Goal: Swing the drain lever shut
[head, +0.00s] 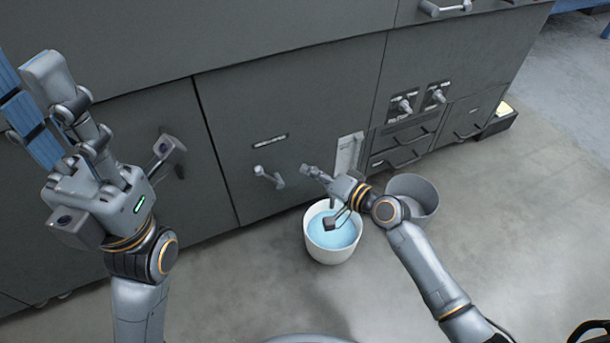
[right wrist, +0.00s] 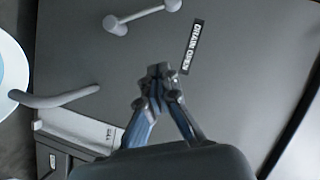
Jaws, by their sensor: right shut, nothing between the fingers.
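The drain lever (head: 268,178) is a small grey handle on the dark grey cabinet front, angled down to the right in the head view. It also shows at the top of the right wrist view (right wrist: 143,17), where a label (right wrist: 193,47) beside it reads "DRAIN OPEN". My right gripper (head: 308,171) is shut and empty, just right of the lever in the head view. Its closed tips (right wrist: 160,72) appear apart from the lever in the right wrist view. My left gripper (head: 65,95) is raised at the left, away from the lever; its finger opening is unclear.
A white bucket (head: 317,250) with blue liquid stands on the floor below my right gripper. A grey bucket (head: 425,190) is beside it. A curved grey spout (right wrist: 55,97) sticks out near the lever. A white placard (head: 348,155) is on the cabinet.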

